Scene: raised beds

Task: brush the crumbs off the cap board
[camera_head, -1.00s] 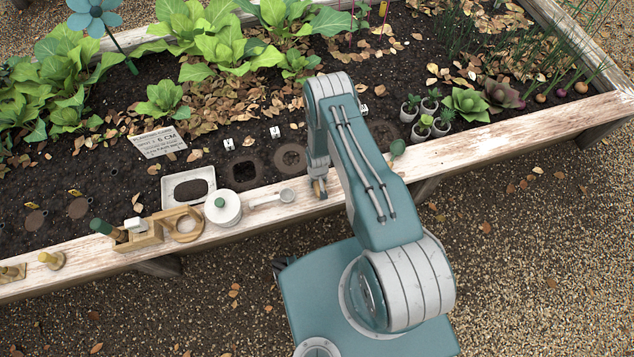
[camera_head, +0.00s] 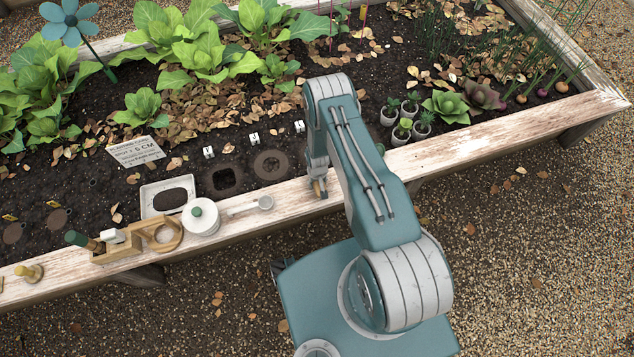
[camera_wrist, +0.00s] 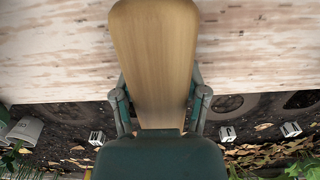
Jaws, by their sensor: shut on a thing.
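The cap board (camera_head: 480,141) is the pale, worn wooden top edge of the raised bed, and it crosses the head view diagonally. My gripper (camera_head: 319,188) is low at this board, right of the metal scoop. In the wrist view my gripper (camera_wrist: 160,108) is shut on a smooth tan wooden piece (camera_wrist: 155,50), apparently the brush's handle. It reaches over the board (camera_wrist: 260,50). In the head view only a small tan and dark bit of it shows. I cannot tell whether it touches the board. I cannot make out crumbs on the board; bristles are hidden.
A metal scoop (camera_head: 252,205), a white lidded pot (camera_head: 201,218) and a wooden holder (camera_head: 140,238) stand on the board to the left. Small potted plants (camera_head: 401,132) stand right of my arm. The board's right stretch is clear.

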